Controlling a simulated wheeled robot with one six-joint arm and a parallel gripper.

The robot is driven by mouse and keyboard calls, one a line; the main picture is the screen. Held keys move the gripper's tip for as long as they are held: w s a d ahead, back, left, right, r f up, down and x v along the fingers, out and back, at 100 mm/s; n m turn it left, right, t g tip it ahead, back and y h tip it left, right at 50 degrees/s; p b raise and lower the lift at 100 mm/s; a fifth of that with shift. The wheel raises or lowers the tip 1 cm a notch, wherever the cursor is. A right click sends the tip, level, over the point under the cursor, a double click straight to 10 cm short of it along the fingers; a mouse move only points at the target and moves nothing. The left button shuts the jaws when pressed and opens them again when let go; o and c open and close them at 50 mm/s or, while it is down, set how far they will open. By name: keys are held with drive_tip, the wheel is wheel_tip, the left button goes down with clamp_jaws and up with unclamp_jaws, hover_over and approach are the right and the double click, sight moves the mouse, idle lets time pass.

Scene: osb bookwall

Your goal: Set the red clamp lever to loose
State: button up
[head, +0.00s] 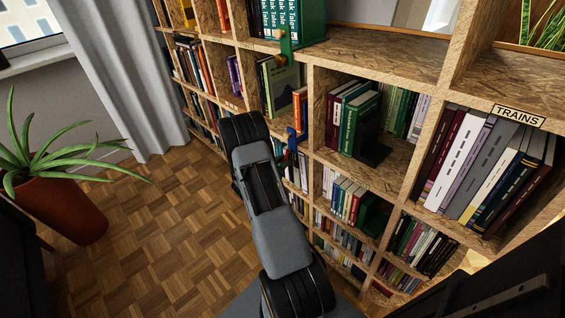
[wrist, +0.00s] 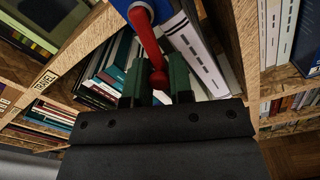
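The red clamp lever (wrist: 150,42) shows in the wrist view, hanging from a blue clamp body (wrist: 160,10) at the top centre. It runs down to a round red knob. My gripper (wrist: 160,84) has green fingertips, one on each side of the knob, with only a narrow gap between them. I cannot tell whether they press on it. In the head view the blue clamp (head: 291,136) sits on the front edge of the shelf, just right of my arm's end. The lever and the fingertips are mostly hidden there by my arm.
The OSB bookshelf (head: 390,58) fills the right side, with books close behind the lever in the wrist view. A green clamp (head: 286,46) sits on a shelf edge higher up. A potted plant (head: 65,205) stands at the left. The parquet floor (head: 150,235) between is clear.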

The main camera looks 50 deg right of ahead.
clamp_jaws()
drive_tip(key=s+n+p, duration=0.1)
drive_tip(key=n, duration=0.2)
drive_tip(key=shift+s, duration=0.2)
drive_tip(key=o, duration=0.5)
unclamp_jaws()
drive_tip(key=shift+a, duration=0.15)
drive_tip(key=a, duration=0.9)
drive_tip(key=w+a, duration=0.1)
drive_tip(key=a, duration=0.3)
drive_tip(key=shift+a, duration=0.3)
